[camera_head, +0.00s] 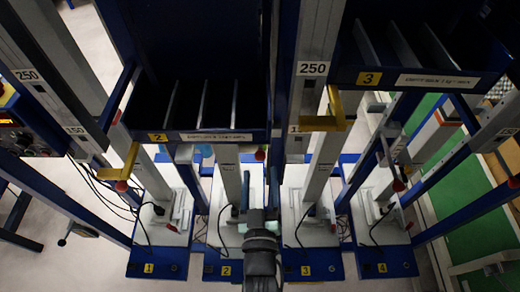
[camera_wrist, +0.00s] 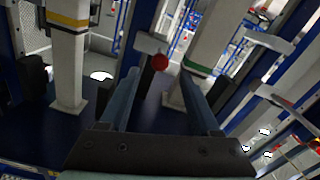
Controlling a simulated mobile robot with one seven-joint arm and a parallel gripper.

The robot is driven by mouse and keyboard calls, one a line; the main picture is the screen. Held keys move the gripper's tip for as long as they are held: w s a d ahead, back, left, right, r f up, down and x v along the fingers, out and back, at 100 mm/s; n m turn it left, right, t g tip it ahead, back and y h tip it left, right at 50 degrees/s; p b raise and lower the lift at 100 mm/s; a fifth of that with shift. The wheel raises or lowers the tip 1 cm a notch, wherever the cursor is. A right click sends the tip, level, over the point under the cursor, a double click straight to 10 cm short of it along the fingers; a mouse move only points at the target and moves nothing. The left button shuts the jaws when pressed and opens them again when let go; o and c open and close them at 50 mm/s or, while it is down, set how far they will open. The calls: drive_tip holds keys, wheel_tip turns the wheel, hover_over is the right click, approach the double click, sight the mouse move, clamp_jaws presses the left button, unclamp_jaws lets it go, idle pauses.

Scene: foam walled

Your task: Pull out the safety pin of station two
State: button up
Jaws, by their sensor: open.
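The number 2 plate (camera_head: 226,270) marks the blue and white base of station two. Its pale post (camera_head: 229,180) rises to the left of my gripper. A red ball knob (camera_head: 260,155), seemingly the safety pin's head, sits beside the upper post under the dark shelf. The pin's shaft is hidden, and I cannot tell whether the fingers touch anything.
The shelf labelled 2 (camera_head: 205,137) hangs just above the knob. Posts of stations one, three and four stand close on both sides, with other red knobs (camera_head: 398,185) and yellow brackets (camera_head: 328,122).

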sight(260, 160)
drive_tip(key=w, duration=0.7)
drive_tip(key=shift+p, duration=0.4)
clamp_jaws()
idle(1.0)
